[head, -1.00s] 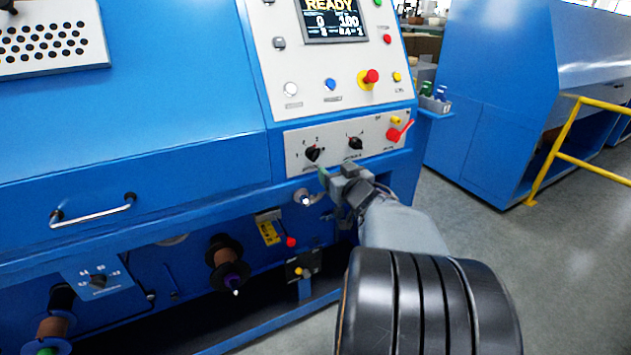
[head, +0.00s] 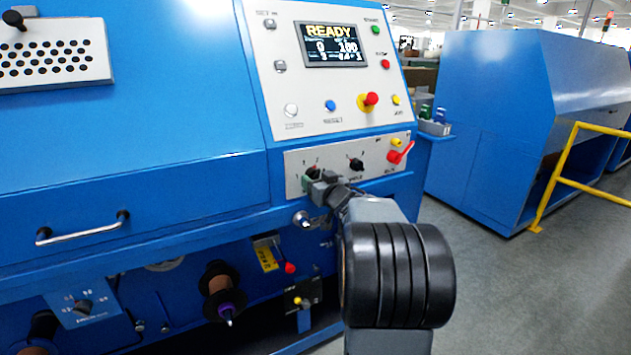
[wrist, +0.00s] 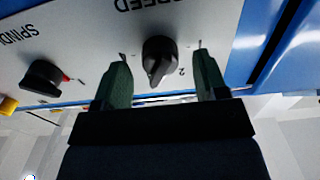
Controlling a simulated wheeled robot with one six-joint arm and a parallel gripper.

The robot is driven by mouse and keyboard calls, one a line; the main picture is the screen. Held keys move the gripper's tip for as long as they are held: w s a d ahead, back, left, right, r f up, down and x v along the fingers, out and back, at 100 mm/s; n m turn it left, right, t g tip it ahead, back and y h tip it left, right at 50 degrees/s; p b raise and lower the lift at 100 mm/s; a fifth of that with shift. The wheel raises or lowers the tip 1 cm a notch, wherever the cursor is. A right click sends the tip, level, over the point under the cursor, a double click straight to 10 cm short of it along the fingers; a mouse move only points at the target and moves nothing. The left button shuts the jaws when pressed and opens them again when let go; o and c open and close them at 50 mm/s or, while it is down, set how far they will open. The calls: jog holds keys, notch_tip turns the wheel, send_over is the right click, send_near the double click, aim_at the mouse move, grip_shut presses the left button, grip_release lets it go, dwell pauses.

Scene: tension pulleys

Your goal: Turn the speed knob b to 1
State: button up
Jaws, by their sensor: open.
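A black pointer knob (wrist: 160,60) with a partly visible "SPEED" label sits on the light panel in the wrist view. Its pointer faces down in that view, towards the side of a printed "2". In the head view the knob (head: 312,171) is the left one on the lower panel strip, partly hidden by my gripper. My gripper (wrist: 161,54) is open, with one green finger on each side of the knob and a gap on both sides. In the head view my gripper (head: 314,186) is right at the knob.
A second black knob (wrist: 42,76), labelled "SPIND…", is at left in the wrist view and right of the first knob in the head view (head: 356,164). A red lever (head: 400,152) is farther right. The display (head: 334,45) reads READY. Another knob (head: 83,307) is lower left.

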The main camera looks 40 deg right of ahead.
jog(key=shift+w, duration=0.7)
jog(key=shift+d, duration=0.1)
jog(key=c, duration=0.9)
